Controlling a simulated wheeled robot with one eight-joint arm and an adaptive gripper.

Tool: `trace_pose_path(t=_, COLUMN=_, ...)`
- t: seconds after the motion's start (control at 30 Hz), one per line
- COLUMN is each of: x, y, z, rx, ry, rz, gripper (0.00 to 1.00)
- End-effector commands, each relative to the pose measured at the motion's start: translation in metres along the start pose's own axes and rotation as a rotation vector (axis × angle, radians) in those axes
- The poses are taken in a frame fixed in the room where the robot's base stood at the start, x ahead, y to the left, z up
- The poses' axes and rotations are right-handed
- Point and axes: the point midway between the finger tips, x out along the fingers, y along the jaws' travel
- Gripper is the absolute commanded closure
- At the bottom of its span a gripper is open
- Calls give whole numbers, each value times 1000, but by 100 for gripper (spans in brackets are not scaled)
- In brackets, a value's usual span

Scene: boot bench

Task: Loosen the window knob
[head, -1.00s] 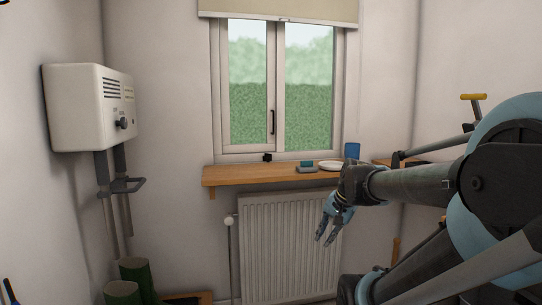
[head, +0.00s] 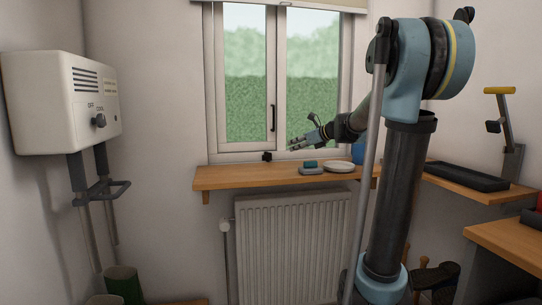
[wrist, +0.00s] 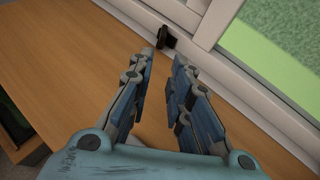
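The window knob (head: 267,156) is a small black part at the bottom of the window frame, just above the wooden sill shelf. In the wrist view the black knob (wrist: 166,37) sits on the white frame, beyond my fingertips and between their lines. My gripper (head: 292,144) is in front of the window, above the shelf and to the right of the knob. In the wrist view the fingers of my gripper (wrist: 163,60) are apart with nothing between them. They do not appear to touch the knob.
The wooden shelf (head: 225,178) holds a grey-and-green block (head: 311,168), a white plate (head: 339,166) and a blue cup (head: 358,153). A black window handle (head: 272,118) stands above. A radiator (head: 293,245) is below, and a white heater box (head: 62,103) hangs on the left wall.

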Motion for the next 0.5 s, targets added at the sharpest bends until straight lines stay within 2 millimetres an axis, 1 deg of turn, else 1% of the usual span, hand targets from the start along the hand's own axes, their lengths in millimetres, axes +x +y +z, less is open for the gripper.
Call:
trace_pose_path(t=0.1, x=5, y=-6, z=4, rx=36, ry=-13, rz=-4, gripper=82)
trace_pose_path(t=0.23, x=16, y=-6, z=5, rx=41, ry=-14, rz=-3, gripper=82)
trace_pose_path(t=0.5, x=57, y=-6, z=6, rx=38, ry=-14, rz=-2, gripper=82)
